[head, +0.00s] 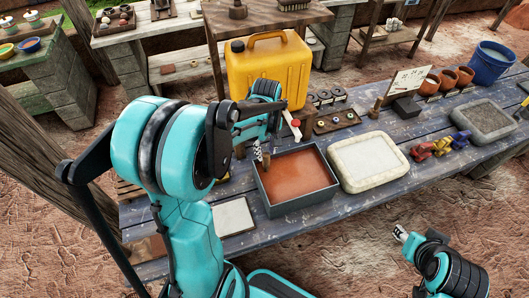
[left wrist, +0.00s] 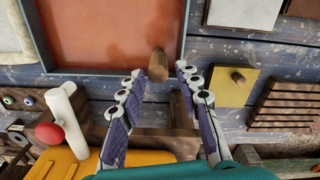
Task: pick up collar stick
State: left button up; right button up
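My left gripper (head: 260,158) is over the back left edge of the grey-walled tray of red-brown liquid or clay (head: 329,185). In the left wrist view my left gripper (left wrist: 160,75) has its fingers spread apart. A short wooden peg (left wrist: 158,65) shows between the fingertips, with a gap on each side; nothing is held. A white stick with a red ball end (left wrist: 62,108) lies to the left of the fingers; it also shows in the head view (head: 291,124). I cannot tell for sure which is the collar stick. My right gripper (head: 401,234) is in front of the table, away from everything.
A yellow jerry can (head: 268,72) stands behind my left gripper. A dark holed rack (head: 334,122) is to its right. A pale slab (head: 368,160), coloured figures (head: 442,146) and a grey basin (head: 482,120) follow rightward. A pale tile (head: 232,217) lies left of the tray.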

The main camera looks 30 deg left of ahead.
aim_at(266, 162)
pick_arm(q)
jog(key=f+b, duration=0.1)
jog(key=f, duration=0.4)
jog(key=f+b, duration=0.1)
jog(key=f, duration=0.2)
jog(key=shift+w+b, duration=0.25)
jog(key=shift+b, duration=0.1)
grip_shut()
